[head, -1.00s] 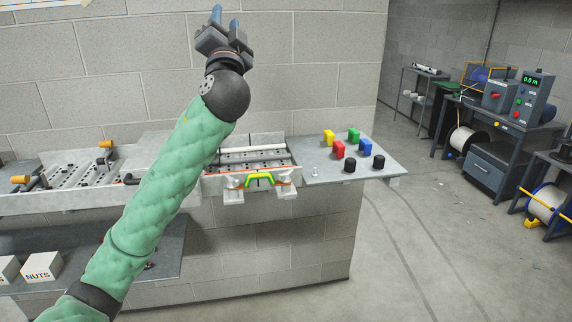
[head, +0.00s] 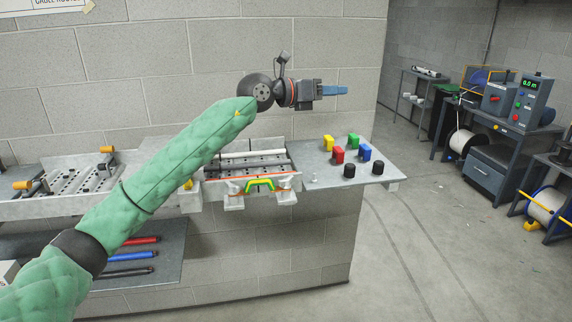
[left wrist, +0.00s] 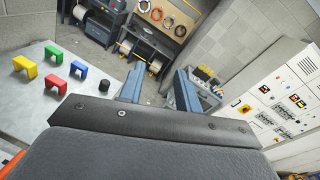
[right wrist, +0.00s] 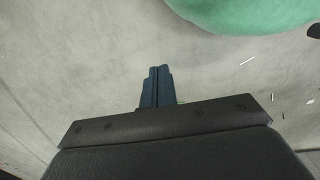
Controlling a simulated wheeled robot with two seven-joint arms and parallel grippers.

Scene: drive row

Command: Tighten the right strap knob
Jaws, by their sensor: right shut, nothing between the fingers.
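A metal tray (head: 247,160) with an orange-red strap line and a yellow-green handle (head: 260,184) sits at the wall shelf's front. White knob-like fittings flank the handle: a left one (head: 233,187) and a right one (head: 283,184). They are too small to tell how tight they are. My left gripper (head: 342,90) is above and behind the tray's right end, pointing right, touching nothing. In the left wrist view its fingers (left wrist: 158,88) are apart and empty. My right gripper (right wrist: 155,70) shows only in the right wrist view, shut and empty over grey floor.
A lower shelf (head: 168,250) holds coloured rods. Open floor (head: 430,270) lies right of the wall. Workbenches (head: 487,165) stand beyond.

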